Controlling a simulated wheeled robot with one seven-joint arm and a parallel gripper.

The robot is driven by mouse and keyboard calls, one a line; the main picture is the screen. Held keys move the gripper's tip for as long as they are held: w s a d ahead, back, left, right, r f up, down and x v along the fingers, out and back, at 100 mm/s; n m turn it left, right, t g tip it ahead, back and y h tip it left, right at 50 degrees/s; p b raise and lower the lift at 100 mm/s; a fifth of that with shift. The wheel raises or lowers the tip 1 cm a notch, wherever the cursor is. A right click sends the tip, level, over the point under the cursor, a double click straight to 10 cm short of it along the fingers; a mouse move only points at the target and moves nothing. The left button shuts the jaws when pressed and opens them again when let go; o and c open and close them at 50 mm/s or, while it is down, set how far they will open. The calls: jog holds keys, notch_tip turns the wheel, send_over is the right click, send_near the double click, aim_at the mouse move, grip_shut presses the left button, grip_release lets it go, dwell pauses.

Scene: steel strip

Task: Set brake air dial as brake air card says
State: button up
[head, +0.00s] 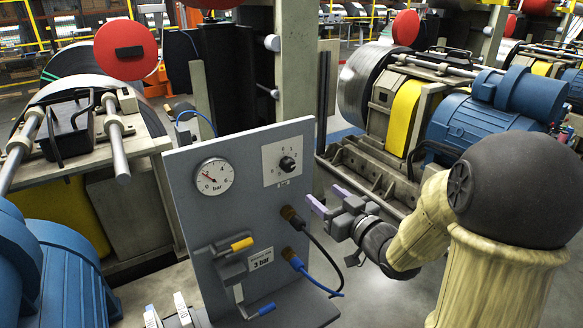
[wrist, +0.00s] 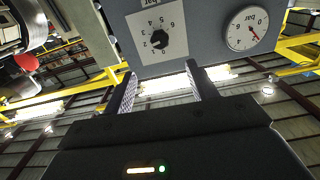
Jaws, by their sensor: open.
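The brake air dial is a black knob (head: 287,164) on a white numbered plate at the upper right of a grey panel. It also shows in the wrist view (wrist: 159,39), where I cannot surely read its setting. The card (head: 261,259) lower on the panel reads 3 bar; its small top line is blurred. A round bar gauge (head: 214,176) is left of the dial, its red needle pointing up and left. It shows in the wrist view (wrist: 247,28) too. My gripper (head: 329,199) is open and empty, right of the panel, apart from the knob.
Below the dial, a black and a blue hose (head: 318,279) plug into the grey panel (head: 190,215). Yellow (head: 241,244) and blue-tipped levers stick out at its lower left. Blue motors (head: 470,125) and steel rolls stand on both sides. Floor shows right of the panel.

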aim_at(290, 168)
jog(key=p+x, duration=0.5)
jog(key=x, duration=1)
jog(key=shift+w+a+f, duration=0.1)
jog(key=shift+w, duration=0.05)
jog(key=shift+c, duration=0.4)
jog(key=c, duration=0.9)
jog(key=shift+m, duration=0.4)
jog(key=m+b, duration=0.1)
jog(key=m, duration=0.2)
jog(key=shift+m, duration=2)
